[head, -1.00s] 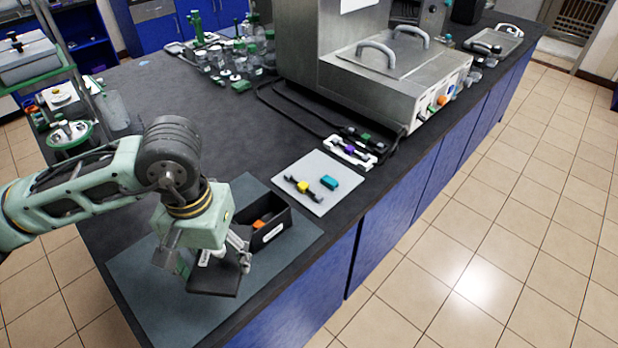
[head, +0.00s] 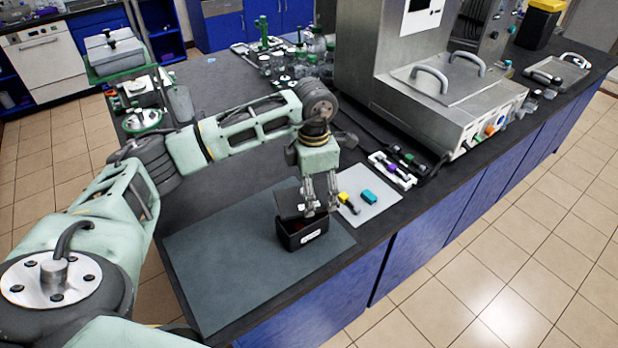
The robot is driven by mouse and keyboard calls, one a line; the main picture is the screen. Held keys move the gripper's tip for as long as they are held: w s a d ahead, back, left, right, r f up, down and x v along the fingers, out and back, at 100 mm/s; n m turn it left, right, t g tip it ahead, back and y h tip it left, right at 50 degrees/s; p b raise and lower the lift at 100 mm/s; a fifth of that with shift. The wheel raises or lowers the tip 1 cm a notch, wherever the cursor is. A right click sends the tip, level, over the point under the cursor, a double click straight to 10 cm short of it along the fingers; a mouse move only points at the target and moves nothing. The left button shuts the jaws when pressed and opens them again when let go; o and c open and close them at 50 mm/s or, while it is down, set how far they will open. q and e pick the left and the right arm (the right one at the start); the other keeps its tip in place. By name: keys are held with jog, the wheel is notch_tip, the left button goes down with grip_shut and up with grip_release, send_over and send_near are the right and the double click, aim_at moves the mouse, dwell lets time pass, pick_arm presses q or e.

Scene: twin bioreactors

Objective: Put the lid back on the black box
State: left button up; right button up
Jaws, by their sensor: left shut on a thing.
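The black box (head: 304,240) stands open on the dark grey mat, a white label on its front wall. Its inside is mostly in shadow, and my gripper partly covers it. My left gripper (head: 320,207) comes down over the right part of the box, its fingers pointing down. It is shut on the black lid (head: 287,201), a dark flat plate that shows to the left of the fingers, at the back of the box. From this view I cannot tell whether the lid touches the box rim. My right gripper is not in view.
The dark grey mat (head: 215,262) is clear to the left of the box. A light grey pad (head: 374,207) with a teal block (head: 369,197) and a yellow-and-black piece (head: 347,201) lies close on the right. A steel bioreactor (head: 445,85) stands behind.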

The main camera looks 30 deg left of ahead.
pick_arm(q)
jog(key=n, duration=0.1)
jog(key=a+n, duration=0.1)
jog(key=shift+w+a+f+n, duration=0.1)
jog(key=shift+w+a+n, duration=0.2)
jog(key=shift+w+n, duration=0.1)
jog(key=shift+w+a+f+n, duration=0.1)
jog(key=shift+a+f+n, duration=0.15)
jog(key=shift+n, duration=0.15)
jog(key=shift+f+b, duration=0.5)
jog(key=shift+f, duration=0.5)
jog(key=shift+f+b, duration=1.35)
jog(key=shift+f, duration=0.7)
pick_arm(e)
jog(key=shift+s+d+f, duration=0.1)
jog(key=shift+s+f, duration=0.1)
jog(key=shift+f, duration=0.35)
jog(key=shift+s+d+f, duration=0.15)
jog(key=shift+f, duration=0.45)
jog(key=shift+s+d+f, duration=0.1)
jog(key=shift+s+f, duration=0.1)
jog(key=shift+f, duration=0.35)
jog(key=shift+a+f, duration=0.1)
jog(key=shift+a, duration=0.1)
pick_arm(q)
jog(key=shift+f+b, duration=0.15)
jog(key=shift+b, duration=0.3)
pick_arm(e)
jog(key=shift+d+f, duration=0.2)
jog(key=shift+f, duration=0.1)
